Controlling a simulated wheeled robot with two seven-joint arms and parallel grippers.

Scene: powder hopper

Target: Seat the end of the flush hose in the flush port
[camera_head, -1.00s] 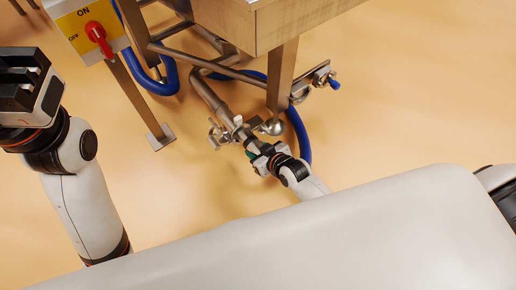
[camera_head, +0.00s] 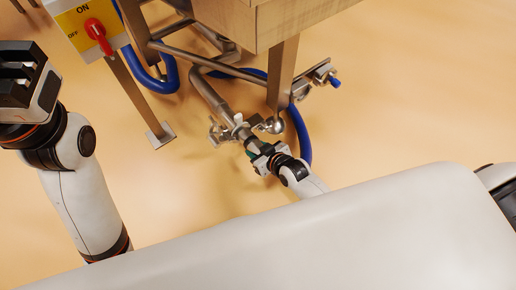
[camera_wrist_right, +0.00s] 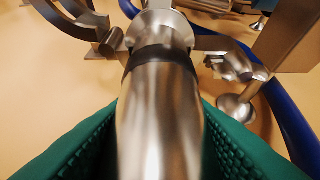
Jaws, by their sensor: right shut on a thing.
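My right gripper (camera_head: 259,155) is shut on the metal end of the flush hose, below the steel frame. In the right wrist view its green ribbed pads (camera_wrist_right: 160,150) lie on both sides of the shiny metal hose end (camera_wrist_right: 160,115). A dark ring circles the far part of this tube. Just beyond, in line with it, is the flanged mouth of the flush port (camera_wrist_right: 155,22), on a steel pipe (camera_head: 206,92). I cannot tell how deeply the two are joined. The blue hose (camera_head: 303,132) loops behind my right gripper. My left gripper (camera_head: 18,75) is raised at the left, away from the port; its jaw gap is unclear.
A steel leg (camera_head: 282,75) and a ball-shaped foot (camera_head: 272,125) stand close to the right gripper. A bracket with a blue-tipped fitting (camera_head: 322,78) is at the right. A red switch (camera_head: 98,32) is upper left. Floor is open to both sides.

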